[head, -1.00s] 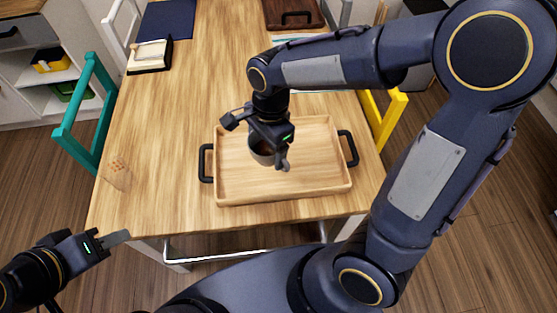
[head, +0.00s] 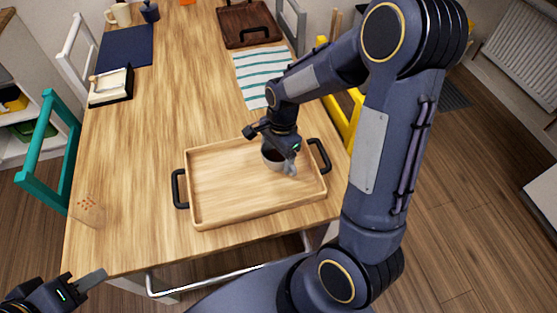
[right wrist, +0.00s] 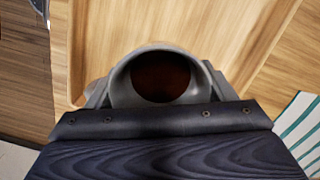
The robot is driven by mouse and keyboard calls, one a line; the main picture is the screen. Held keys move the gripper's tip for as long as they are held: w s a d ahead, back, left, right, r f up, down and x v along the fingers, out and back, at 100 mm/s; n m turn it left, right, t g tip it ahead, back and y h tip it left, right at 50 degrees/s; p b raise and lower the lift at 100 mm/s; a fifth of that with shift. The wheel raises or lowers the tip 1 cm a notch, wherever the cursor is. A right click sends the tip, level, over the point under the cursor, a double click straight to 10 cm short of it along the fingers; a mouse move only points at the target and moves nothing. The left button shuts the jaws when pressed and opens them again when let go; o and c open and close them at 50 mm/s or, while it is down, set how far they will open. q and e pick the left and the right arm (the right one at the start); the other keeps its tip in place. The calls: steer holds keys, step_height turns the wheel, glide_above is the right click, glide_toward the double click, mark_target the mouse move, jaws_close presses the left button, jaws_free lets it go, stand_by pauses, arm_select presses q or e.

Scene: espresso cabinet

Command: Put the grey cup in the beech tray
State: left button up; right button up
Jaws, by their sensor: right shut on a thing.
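The grey cup (head: 276,160), dark brown inside, is in my right gripper (head: 284,160). In the head view it appears within the outline of the beech tray (head: 215,212), towards its back right. I cannot tell whether its base touches the tray floor. In the right wrist view the cup (right wrist: 118,88) shows its open mouth between the fingers, with the tray (right wrist: 225,35) behind it. The tray lies on the table with a black handle at each end. My left gripper (head: 92,280) is at the lower left, off the table's front edge, partly cut off; its opening is unclear.
The wooden table (head: 170,110) has free room left of and behind the tray. A striped cloth (head: 262,68) and a dark brown tray (head: 243,25) lie behind. A spotted clear item (head: 88,210) stands near the front left corner. A yellow chair (head: 345,110) is at the right.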

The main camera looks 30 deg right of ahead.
mark_target(279, 161)
steer(key=shift+d+f, duration=0.25)
steer(key=shift+f, duration=0.15)
steer(key=shift+w+d+f, duration=0.1)
steer(key=shift+f, duration=1.5)
steer(key=shift+f, duration=0.15)
steer(key=o, duration=1.1)
